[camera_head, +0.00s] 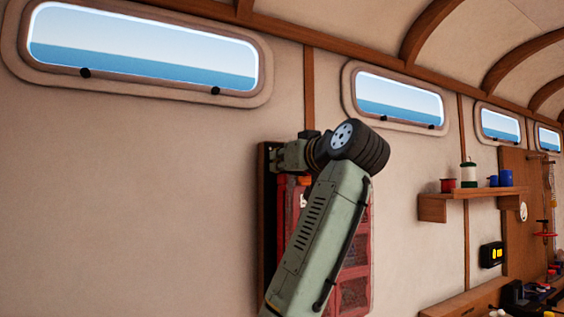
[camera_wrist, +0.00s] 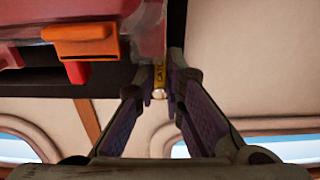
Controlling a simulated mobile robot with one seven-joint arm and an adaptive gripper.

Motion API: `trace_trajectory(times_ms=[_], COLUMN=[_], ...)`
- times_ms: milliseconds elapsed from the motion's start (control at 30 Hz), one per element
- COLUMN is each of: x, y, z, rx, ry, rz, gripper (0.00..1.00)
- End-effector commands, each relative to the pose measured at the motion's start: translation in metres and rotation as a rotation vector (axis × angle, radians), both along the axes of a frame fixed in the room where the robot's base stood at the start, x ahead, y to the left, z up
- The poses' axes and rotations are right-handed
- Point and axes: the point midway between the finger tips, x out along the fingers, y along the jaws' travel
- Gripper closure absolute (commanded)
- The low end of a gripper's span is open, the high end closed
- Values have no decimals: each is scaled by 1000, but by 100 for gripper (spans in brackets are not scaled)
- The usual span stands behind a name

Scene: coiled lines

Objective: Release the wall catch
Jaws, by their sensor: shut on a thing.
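In the wrist view the wall catch shows as a narrow yellow strip (camera_wrist: 160,74) with dark lettering and a pale round knob (camera_wrist: 158,94) at its end. My gripper (camera_wrist: 161,78) has one finger on each side of it, with the tips closed in on the strip. A red case (camera_wrist: 40,20) lies just beside the catch, with an orange latch (camera_wrist: 80,38) on it. In the head view my gripper (camera_head: 283,156) is at the upper left of the red case (camera_head: 355,285), against the dark wall board (camera_head: 264,225). My arm hides the catch and much of the case there.
A wooden shelf (camera_head: 475,203) with cups and a lantern is to the right. Below it are a black and yellow device (camera_head: 491,254) and a cluttered workbench (camera_head: 470,303). Windows (camera_head: 140,58) run along the wall. The wall left of the board is bare.

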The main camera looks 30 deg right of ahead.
Motion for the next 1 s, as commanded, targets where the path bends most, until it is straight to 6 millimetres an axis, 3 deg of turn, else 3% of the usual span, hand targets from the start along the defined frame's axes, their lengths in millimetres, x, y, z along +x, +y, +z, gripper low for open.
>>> trace_trajectory(times_ms=[567, 1000], x=[0, 0], y=[2, 9], z=[0, 3], rx=[63, 411], ry=[-5, -27], rz=[0, 0], gripper=[100, 100])
